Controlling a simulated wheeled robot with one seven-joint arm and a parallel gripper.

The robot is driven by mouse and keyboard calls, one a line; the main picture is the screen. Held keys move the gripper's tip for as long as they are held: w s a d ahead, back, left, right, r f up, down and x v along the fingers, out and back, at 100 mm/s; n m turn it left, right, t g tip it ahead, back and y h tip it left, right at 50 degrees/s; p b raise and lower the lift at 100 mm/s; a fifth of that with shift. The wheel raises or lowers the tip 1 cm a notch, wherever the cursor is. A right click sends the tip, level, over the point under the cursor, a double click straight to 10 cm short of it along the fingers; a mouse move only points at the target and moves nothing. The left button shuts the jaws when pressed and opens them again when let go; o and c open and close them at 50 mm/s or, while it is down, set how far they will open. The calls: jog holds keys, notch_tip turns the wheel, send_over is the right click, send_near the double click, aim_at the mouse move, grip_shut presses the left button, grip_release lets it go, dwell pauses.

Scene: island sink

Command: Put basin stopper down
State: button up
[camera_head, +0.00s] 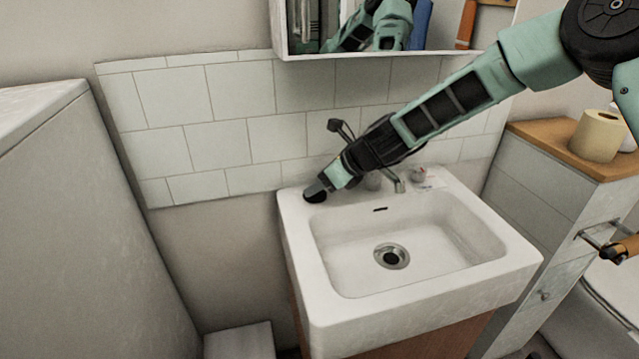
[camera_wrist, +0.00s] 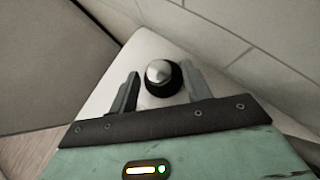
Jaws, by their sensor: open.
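The basin stopper (camera_wrist: 161,78), a black round piece with a shiny metal knob, is on the back left corner of the white sink (camera_head: 300,240). In the wrist view it lies between the two open fingers of my gripper (camera_wrist: 160,92), with a gap visible on the left side; contact on the right side is hard to tell. In the head view my gripper (camera_head: 318,190) is low over that corner, and the black stopper (camera_head: 315,197) shows partly beneath it. The drain (camera_head: 391,256) in the basin is uncovered.
The faucet (camera_head: 397,183) stands at the sink's back edge, right of my gripper. A tiled wall (camera_head: 220,147) is close behind, and a mirror cabinet (camera_head: 345,50) hangs above. A cabinet with a toilet roll (camera_head: 598,136) stands at the right.

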jog(key=v, duration=1.2)
jog(key=s+a+n+g+h, duration=0.2)
jog(key=s+a+n+g, duration=0.1)
jog(key=s+n, duration=1.35)
jog(key=s+d+n+h, duration=0.2)
jog(key=s+d+n, duration=0.3)
jog(key=s+n, duration=0.2)
jog(key=s+d+n+g+h, duration=0.1)
jog(key=s+d+n+h, duration=0.2)
jog(key=s+d+n, duration=0.2)
jog(key=s+n, duration=0.3)
jog(key=s, duration=0.4)
jog(key=shift+d+f, duration=0.25)
jog(key=shift+f, duration=0.15)
notch_tip(320, 180, up, 6)
jog(key=p, duration=0.6)
